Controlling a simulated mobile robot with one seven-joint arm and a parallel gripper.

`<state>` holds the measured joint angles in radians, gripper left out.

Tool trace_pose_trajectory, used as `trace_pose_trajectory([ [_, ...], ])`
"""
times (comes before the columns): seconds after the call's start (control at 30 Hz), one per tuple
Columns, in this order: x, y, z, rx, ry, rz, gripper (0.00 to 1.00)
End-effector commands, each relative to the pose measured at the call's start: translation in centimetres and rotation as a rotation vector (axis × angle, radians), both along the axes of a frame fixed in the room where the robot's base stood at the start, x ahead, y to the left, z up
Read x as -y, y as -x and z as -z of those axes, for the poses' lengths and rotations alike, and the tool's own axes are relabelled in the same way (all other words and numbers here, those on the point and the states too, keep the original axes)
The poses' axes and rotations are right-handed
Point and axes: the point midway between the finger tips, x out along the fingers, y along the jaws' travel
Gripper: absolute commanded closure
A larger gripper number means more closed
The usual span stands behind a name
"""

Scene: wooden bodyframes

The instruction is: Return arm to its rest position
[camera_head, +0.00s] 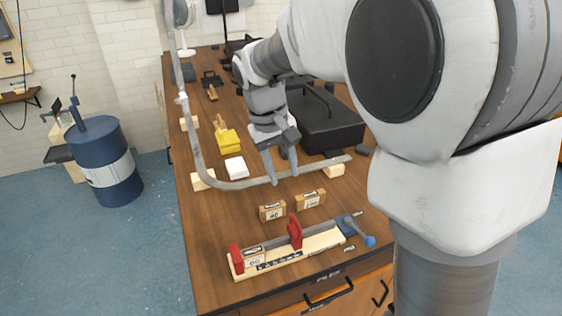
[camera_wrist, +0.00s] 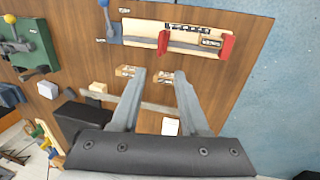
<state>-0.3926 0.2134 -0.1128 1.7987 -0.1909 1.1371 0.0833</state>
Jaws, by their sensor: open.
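My gripper (camera_head: 280,170) is open and empty, with its fingers pointing down above the wooden workbench (camera_head: 215,265). It hangs over the curved grey frame piece (camera_head: 262,183), apart from the small blocks in front of it. In the wrist view, my gripper's two spread fingers (camera_wrist: 165,78) point toward two small labelled wooden blocks, with nothing between the tips. My arm reaches across the right side of the head view and hides part of the bench.
The left block (camera_head: 272,211) and right block (camera_head: 311,199) lie behind a clamp with red jaws (camera_head: 295,232). A white block (camera_head: 235,167), yellow block (camera_head: 228,140) and black case (camera_head: 325,125) lie farther back. A blue barrel (camera_head: 105,160) stands left of the bench.

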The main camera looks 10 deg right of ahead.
Motion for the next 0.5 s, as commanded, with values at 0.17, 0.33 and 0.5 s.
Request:
trace_pose_trajectory([
  [0.17, -0.3, 0.1, -1.5, 0.001, 0.0, 0.0, 0.55],
  [0.33, -0.4, 0.1, -1.7, 0.0, 0.0, 0.0, 0.55],
  [0.5, -0.3, 0.1, -1.7, 0.001, 0.0, 0.0, 0.55],
])
